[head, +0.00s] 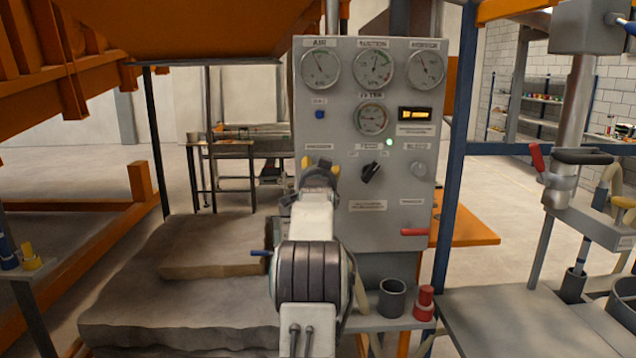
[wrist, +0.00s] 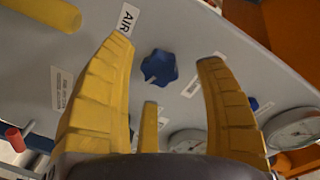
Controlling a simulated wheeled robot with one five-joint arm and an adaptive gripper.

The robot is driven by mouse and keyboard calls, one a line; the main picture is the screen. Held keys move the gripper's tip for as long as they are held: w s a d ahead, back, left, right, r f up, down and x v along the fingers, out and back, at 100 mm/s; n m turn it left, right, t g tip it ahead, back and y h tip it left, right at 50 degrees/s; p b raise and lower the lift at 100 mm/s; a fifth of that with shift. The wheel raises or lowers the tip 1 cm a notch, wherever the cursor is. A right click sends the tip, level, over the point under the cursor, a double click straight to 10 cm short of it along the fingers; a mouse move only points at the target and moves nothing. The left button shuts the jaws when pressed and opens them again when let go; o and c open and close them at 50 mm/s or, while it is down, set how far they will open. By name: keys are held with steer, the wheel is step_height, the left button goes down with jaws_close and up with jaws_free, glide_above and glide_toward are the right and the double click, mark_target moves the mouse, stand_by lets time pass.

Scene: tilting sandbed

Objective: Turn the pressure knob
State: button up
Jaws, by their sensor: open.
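The grey control panel (head: 345,225) stands upright in front of me in the head view. In the wrist view a blue lobed knob (wrist: 159,67) sits on the panel face beside a label reading AIR. My gripper (head: 320,165) is at the panel's left part and hides whatever is behind it in the head view. In the wrist view my yellow-fingered gripper (wrist: 165,52) is open, with the blue knob showing between its fingertips; no contact shows. A black selector knob (head: 371,172) and a grey round knob (head: 419,169) are to the right. I cannot read which is marked pressure.
A red lever (head: 414,232) sticks out low at right. A dark cup (head: 392,298) and a red object (head: 424,303) stand on a shelf below. A blue post (head: 457,130) is close at right.

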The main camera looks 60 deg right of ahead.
steer(key=v, duration=0.8)
steer(key=shift+a, duration=0.25)
steer(key=shift+s, duration=0.15)
